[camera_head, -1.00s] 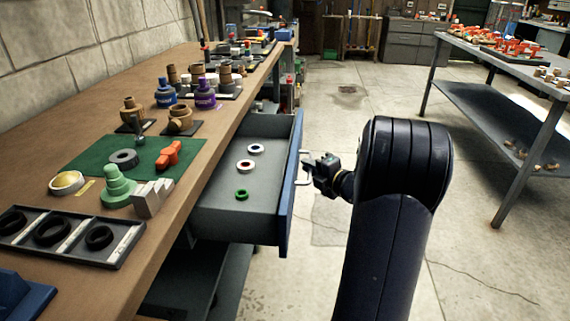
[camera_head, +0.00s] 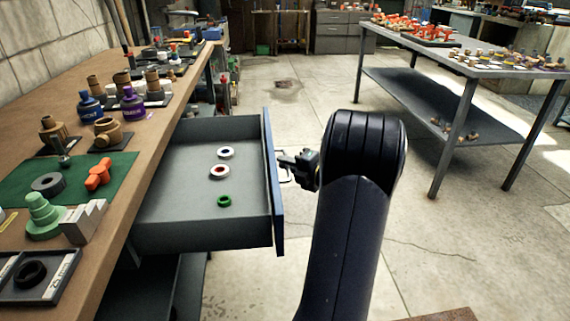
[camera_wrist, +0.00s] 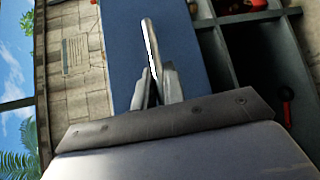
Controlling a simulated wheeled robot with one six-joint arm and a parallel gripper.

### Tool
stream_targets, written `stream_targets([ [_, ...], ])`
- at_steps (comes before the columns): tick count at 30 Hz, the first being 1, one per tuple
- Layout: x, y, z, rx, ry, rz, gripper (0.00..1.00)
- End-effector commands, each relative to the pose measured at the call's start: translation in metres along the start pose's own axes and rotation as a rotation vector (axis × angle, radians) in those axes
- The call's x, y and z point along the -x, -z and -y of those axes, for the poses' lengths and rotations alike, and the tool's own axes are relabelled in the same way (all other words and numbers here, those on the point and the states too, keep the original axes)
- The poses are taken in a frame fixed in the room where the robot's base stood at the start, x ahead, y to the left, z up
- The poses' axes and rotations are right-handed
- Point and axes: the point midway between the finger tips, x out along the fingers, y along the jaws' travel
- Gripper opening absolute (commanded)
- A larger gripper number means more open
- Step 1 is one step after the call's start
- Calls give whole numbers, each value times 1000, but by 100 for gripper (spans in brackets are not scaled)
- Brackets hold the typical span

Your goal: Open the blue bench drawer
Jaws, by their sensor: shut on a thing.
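The bench drawer (camera_head: 185,235) stands pulled out from under the wooden workbench, with a grey box and a blue front panel (camera_head: 273,185). Three rings lie in it: one dark blue and white (camera_head: 225,152), one red and white (camera_head: 219,171) and one green (camera_head: 224,201). My gripper (camera_head: 287,167) is at the outer side of the blue front, shut on the drawer's metal handle. In the wrist view the handle (camera_wrist: 150,45) runs between my gripper's fingers (camera_wrist: 157,88) against the blue panel. The exact finger contact is partly hidden.
The wooden workbench (camera_head: 150,140) on the left holds pipe fittings, bottles and a green mat (camera_head: 110,178). A grey metal table (camera_head: 440,60) stands at the right with more parts. Concrete floor (camera_head: 430,235) is clear between them.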

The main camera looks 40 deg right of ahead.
Motion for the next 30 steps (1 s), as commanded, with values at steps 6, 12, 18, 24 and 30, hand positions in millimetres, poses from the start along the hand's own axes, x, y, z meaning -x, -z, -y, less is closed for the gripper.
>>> stream_targets([
  [6,0,1,1,-1,2,-1,21],
  [12,0,0,0,0,1,0,32],
  [18,1,0,0,0,1,1,32],
  [24,26,-1,-1,-1,2,4,32],
  [30,68,-1,-1,0,3,5,32],
])
